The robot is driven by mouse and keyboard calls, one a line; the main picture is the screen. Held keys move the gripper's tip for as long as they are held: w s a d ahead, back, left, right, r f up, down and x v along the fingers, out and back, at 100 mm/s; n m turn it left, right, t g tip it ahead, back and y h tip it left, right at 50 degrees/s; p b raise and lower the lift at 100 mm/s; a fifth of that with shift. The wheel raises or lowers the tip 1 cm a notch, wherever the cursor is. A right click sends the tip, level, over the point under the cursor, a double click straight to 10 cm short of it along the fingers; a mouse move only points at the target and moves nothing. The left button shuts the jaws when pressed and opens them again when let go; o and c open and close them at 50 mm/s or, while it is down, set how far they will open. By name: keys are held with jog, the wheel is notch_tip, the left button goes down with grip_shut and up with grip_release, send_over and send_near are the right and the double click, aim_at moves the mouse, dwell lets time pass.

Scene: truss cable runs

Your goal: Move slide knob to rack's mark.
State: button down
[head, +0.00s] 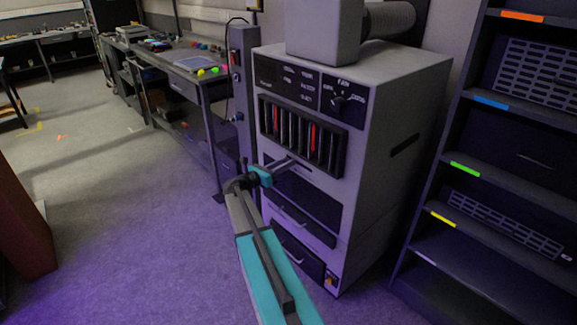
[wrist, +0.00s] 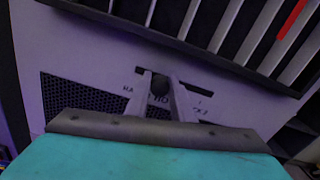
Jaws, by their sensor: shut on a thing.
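The slide knob (wrist: 160,86) is a small dark knob in a horizontal slot (wrist: 201,90) on the grey cabinet's front. In the wrist view it sits left of the slot's middle, between my gripper's two pale fingers (wrist: 159,92), which are shut on it. Printed letters under the slot are partly hidden by the fingers. In the head view my gripper (head: 287,163) reaches the panel just below a dark rack of upright slots (head: 302,136). Two slots there show red strips (head: 313,137); one red strip (wrist: 292,19) also shows in the wrist view. The knob is hidden in the head view.
The cabinet (head: 390,115) has a dial (head: 337,102) above the rack and drawers below. A dark shelf unit (head: 500,165) at right carries orange, blue, green and yellow labels. A workbench (head: 190,62) stands behind left. The floor at left is largely clear.

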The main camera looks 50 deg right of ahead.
jog(key=shift+w+d+r+p, duration=0.1)
jog(key=shift+w+p, duration=0.3)
jog(key=shift+w, duration=1.3)
jog(key=c, duration=1.5)
grip_release()
jog(key=shift+w, duration=0.1)
jog(key=shift+c, duration=0.2)
jog(key=a, duration=1.3)
jog(key=shift+w+a+b, duration=0.35)
jog(key=shift+w+b, duration=0.05)
